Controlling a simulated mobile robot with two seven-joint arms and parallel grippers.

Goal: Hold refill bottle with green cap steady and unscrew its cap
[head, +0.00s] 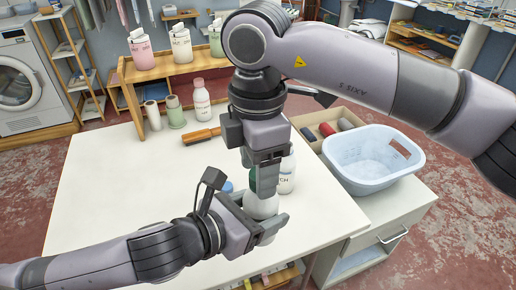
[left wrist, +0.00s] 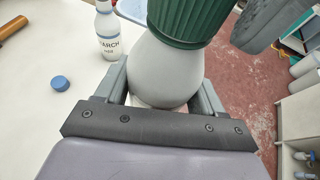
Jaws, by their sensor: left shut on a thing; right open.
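The refill bottle (left wrist: 165,75) is white and rounded, and its ribbed green cap (left wrist: 188,18) sits at its top in the left wrist view. My left gripper (head: 265,226) is shut on the bottle's body, one finger on each side, above the front part of the white table. In the head view the bottle (head: 262,207) shows between those fingers. My right gripper (head: 267,188) points down from above, open, at the height of the cap. Its grey finger (left wrist: 252,25) shows right of the cap in the left wrist view. The right gripper mostly hides the cap in the head view.
A white starch bottle (head: 287,173) stands close behind the grippers. A loose blue cap (head: 227,187) lies on the table (head: 130,200) to the left. An orange-handled brush (head: 200,136) and several bottles are farther back. A pale blue basin (head: 372,160) is at right.

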